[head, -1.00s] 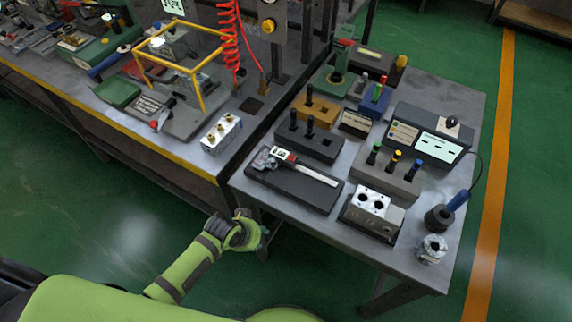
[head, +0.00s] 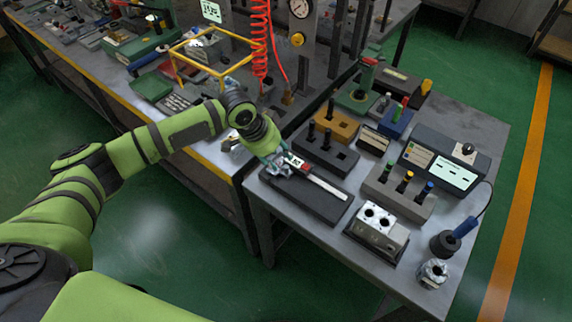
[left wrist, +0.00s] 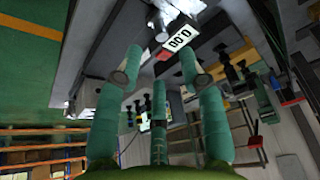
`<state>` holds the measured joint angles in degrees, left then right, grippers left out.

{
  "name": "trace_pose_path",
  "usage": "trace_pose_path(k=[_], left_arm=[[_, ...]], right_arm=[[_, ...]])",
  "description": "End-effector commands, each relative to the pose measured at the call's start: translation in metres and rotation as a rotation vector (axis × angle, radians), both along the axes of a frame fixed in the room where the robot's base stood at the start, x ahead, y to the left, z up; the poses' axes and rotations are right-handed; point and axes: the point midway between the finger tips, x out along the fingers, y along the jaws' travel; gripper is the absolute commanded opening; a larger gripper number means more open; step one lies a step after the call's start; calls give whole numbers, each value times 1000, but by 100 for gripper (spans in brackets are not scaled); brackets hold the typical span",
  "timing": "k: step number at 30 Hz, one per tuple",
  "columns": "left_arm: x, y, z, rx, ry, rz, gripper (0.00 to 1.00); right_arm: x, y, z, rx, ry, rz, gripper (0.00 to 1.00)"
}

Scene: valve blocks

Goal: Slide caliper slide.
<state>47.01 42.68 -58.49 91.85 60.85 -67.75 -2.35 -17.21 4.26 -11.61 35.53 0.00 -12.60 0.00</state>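The caliper (head: 328,187) lies on a dark block (head: 318,211) on the right-hand bench. Its white beam points to the lower right, and its display sits near the upper left end. My left gripper (head: 283,168) is over that display end and hides the jaws in the head view. In the left wrist view the caliper's display (left wrist: 181,39) reads 0.00, just beyond the spread green fingers of my left gripper (left wrist: 160,62). The fingers look open with nothing held. Whether a fingertip touches the caliper I cannot tell. My right gripper is not in view.
A silver two-hole block (head: 378,215) stands right of the caliper. A dark block with black pegs (head: 325,150) is behind it. A yellow frame (head: 215,55) and a red coiled hose (head: 260,45) are on the left bench. The front table edge is close to the caliper.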

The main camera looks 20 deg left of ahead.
Motion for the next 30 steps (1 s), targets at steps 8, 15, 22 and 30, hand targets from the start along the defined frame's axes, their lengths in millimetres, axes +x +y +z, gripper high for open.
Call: trace_pose_path(k=[8,15,22,30], left_arm=[[10,-7,-27,1,5,4,40],[18,-15,-55,0,3,4,40],[21,-16,-64,1,0,3,40],[21,-16,-64,1,1,2,8]], right_arm=[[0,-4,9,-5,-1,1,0],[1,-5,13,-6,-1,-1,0],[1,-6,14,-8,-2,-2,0],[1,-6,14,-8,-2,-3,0]])
